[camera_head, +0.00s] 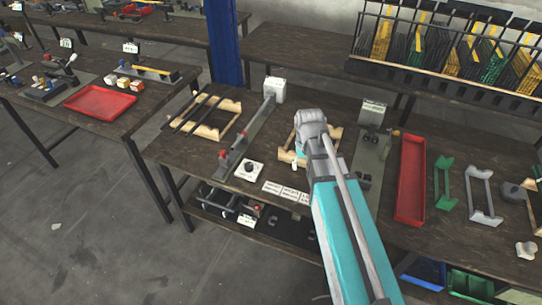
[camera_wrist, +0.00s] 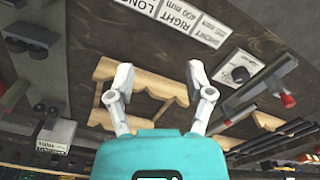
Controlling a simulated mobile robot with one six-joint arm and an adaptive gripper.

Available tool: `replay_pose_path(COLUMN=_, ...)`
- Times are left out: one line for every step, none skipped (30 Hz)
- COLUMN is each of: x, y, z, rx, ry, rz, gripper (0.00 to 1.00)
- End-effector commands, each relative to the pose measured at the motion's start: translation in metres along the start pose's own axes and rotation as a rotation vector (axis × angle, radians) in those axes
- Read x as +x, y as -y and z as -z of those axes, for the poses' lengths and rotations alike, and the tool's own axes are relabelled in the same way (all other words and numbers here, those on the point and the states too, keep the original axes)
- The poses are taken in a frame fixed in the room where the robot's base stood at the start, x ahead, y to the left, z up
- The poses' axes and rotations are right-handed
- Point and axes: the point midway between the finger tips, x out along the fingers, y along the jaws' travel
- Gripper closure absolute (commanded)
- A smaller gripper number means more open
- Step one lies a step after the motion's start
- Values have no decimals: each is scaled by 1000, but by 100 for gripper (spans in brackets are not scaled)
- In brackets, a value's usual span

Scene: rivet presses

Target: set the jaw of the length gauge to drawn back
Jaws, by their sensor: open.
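The length gauge (camera_head: 247,134) is a long grey rail on the table, left of my arm, with a white-grey block at its back end. A red-tipped piece (camera_head: 224,158) stands near its front end; I cannot tell for sure which part is the jaw or how it is set. In the wrist view, part of the gauge (camera_wrist: 250,92) lies to the right, with a red knob (camera_wrist: 288,100). My gripper (camera_wrist: 160,86) is open and empty above a wooden rack, apart from the gauge. In the head view my arm mostly hides the gripper.
A white plate with a black dial (camera_head: 250,170) and printed cards (camera_head: 285,191) lie by the front edge. The wooden rack (camera_wrist: 150,82) is below my gripper. A wooden rack with dark bars (camera_head: 207,122) stands left; a press (camera_head: 371,115) and red tray (camera_head: 410,180) stand right.

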Motion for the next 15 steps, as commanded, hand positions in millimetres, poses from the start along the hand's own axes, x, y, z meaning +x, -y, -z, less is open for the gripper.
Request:
replay_pose_path(x=0, y=-6, z=-12, rx=10, ry=0, rz=0, gripper=33)
replay_pose_path(x=0, y=-10, z=-18, rx=16, ry=0, rz=0, gripper=33)
replay_pose_path(x=0, y=-16, z=-27, rx=26, ry=0, rz=0, gripper=33)
replay_pose_path(x=0, y=-20, z=-35, rx=34, ry=0, rz=0, gripper=33)
replay_pose_path(x=0, y=-24, z=-42, rx=42, ry=0, rz=0, gripper=33)
replay_pose_path(x=0, y=-30, z=-52, rx=54, ry=0, rz=-1, gripper=33)
replay_pose_path(x=0, y=-34, z=-60, rx=61, ry=0, rz=-1, gripper=33)
replay_pose_path(x=0, y=-38, z=-66, rx=69, ry=0, rz=-1, gripper=33)
replay_pose_path(x=0, y=-42, z=-74, rx=78, ry=0, rz=-1, gripper=33)
replay_pose_path(x=0, y=-45, z=-79, rx=85, ry=0, rz=-1, gripper=33)
replay_pose_path(x=0, y=-48, z=-84, rx=89, ry=0, rz=-1, gripper=33)
replay_pose_path(x=0, y=-50, z=-88, rx=94, ry=0, rz=-1, gripper=33)
replay_pose_path(x=0, y=-51, z=-90, rx=97, ry=0, rz=-1, gripper=33)
replay_pose_path(x=0, y=-52, z=-91, rx=99, ry=0, rz=-1, gripper=33)
replay_pose_path(x=0, y=-53, z=-91, rx=101, ry=0, rz=-1, gripper=33)
